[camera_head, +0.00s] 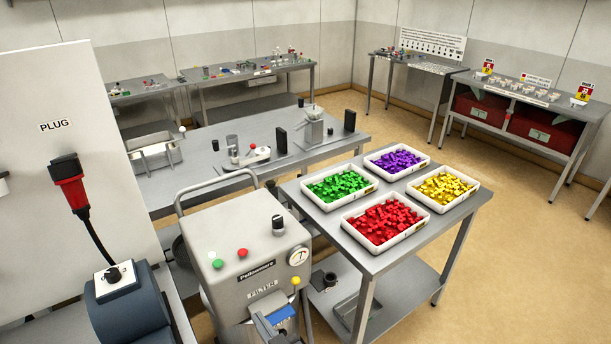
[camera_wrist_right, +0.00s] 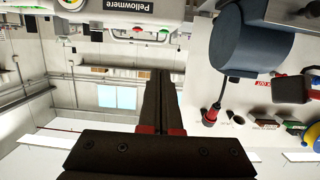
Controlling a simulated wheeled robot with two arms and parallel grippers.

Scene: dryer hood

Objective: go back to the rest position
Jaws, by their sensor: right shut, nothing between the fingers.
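My right gripper (camera_wrist_right: 165,76) shows in the right wrist view. Its two dark fingers with red parts at their bases lie together, shut with nothing between them. I cannot clearly make out this gripper in the head view. The wrist view is inverted, with the room's ceiling and walls behind the fingers. The grey Pellowmere filter machine (camera_head: 242,245) is at the bottom middle of the head view. Its front also shows at the top of the wrist view (camera_wrist_right: 105,20), apart from the fingertips in the picture. My left gripper is in neither view.
A table (camera_head: 404,245) right of the machine bears trays of green (camera_head: 338,187), purple (camera_head: 397,160), yellow (camera_head: 444,187) and red pieces (camera_head: 385,221). A panel (camera_head: 105,130) with a red-black plug (camera_head: 68,185) and a blue-grey cylinder (camera_head: 130,310) stand left. Floor at right is clear.

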